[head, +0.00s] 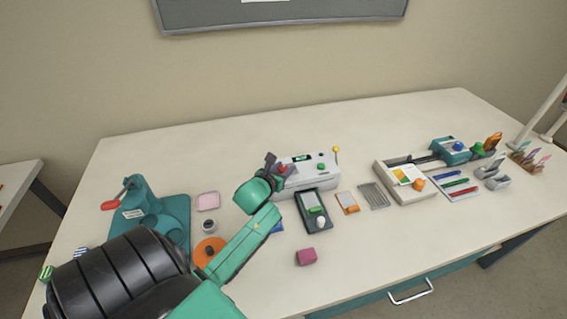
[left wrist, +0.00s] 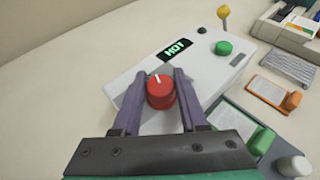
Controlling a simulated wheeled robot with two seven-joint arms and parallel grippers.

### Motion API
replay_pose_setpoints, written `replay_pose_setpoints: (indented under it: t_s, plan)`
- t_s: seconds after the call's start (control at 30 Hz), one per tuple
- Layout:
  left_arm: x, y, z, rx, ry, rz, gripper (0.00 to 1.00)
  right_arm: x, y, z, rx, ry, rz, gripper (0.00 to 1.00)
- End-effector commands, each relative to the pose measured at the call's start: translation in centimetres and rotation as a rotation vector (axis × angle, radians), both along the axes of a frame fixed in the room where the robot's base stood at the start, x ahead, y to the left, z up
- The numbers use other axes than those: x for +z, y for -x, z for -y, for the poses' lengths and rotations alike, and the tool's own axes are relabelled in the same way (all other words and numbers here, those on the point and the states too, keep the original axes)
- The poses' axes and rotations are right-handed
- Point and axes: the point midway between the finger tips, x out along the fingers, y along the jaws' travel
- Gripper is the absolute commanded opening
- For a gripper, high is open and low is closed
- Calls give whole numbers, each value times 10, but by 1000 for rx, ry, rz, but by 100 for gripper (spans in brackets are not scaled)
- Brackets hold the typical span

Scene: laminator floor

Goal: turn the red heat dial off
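The red heat dial (left wrist: 161,92) sits on top of the white laminator (head: 318,181) at its left end. A white pointer mark shows on the dial's top. In the left wrist view the laminator's display (left wrist: 174,49) reads "HOT". My left gripper (left wrist: 161,88) is open, with one purple finger on each side of the dial. Whether the fingers touch the dial is hard to tell. In the head view the dial (head: 283,169) is partly hidden by my left gripper (head: 275,168). My right gripper is not in view.
A green knob (left wrist: 223,47) and a yellow-tipped lever (head: 335,149) are on the laminator. A dark device with a green block (head: 315,211) lies in front. A teal press (head: 150,215) stands at left. The table's back strip is clear.

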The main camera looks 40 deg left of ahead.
Motion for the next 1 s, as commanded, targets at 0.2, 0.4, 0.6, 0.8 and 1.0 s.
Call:
replay_pose_setpoints:
  t_s: [0.2,0.4,0.6,0.8,1.0]
  plan:
    - [0,0,0,18,0,0,0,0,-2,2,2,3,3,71]
    - [-1,0,1,92,0,0,0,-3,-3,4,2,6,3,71]
    - [-1,0,1,232,0,0,0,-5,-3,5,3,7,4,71]
    - [1,-1,1,414,-2,0,0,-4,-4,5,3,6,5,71]
    - [1,-1,1,606,-2,1,0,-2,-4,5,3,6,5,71]
